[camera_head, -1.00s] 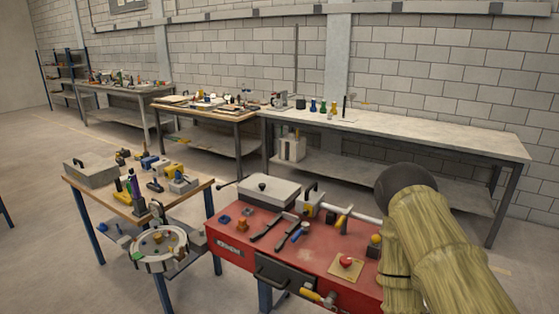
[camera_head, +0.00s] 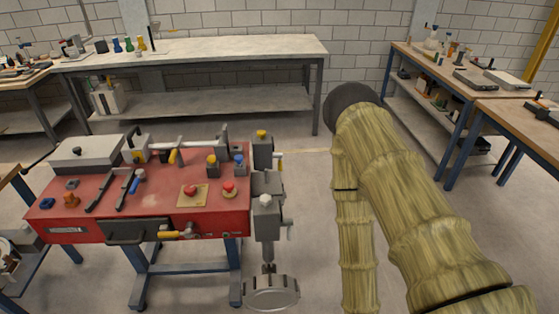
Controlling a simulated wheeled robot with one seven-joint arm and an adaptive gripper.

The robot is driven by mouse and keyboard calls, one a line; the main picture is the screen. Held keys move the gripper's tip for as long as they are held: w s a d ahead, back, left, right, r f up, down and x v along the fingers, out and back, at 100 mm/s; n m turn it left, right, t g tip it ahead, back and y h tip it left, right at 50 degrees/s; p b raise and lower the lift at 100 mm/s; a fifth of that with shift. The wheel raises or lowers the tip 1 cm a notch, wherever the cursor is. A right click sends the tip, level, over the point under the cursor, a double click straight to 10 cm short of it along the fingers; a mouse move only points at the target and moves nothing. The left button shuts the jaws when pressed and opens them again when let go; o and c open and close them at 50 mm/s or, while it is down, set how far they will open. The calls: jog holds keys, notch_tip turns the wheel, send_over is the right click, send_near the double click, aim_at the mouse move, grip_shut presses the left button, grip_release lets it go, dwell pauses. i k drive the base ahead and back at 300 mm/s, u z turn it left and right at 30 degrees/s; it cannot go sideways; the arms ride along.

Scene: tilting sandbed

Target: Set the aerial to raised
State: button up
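I cannot pick out the aerial with certainty. A thin upright rod (camera_head: 87,18) rises at the left end of the long back bench, beside a small grey device (camera_head: 75,46). Whether it is the aerial is unclear. My arm, in a yellow-green sleeve, fills the right middle of the view. My gripper is not in view.
A red workbench (camera_head: 75,222) with tools, levers and red buttons stands at front left. A grey vise-like device (camera_head: 266,215) is at its right end. The long back bench (camera_head: 240,48) runs along the wall. More benches (camera_head: 505,100) stand at right. Floor (camera_head: 300,165) between is clear.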

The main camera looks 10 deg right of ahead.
aim_at(23, 172)
jog(key=u, duration=0.25)
jog(key=k, duration=0.65)
jog(key=u, duration=0.55)
jog(key=k, duration=0.55)
jog(key=z, duration=0.75)
jog(key=i, duration=1.25)
jog(key=u, duration=0.85)
jog(key=i, duration=0.45)
jog(key=u, duration=0.4)
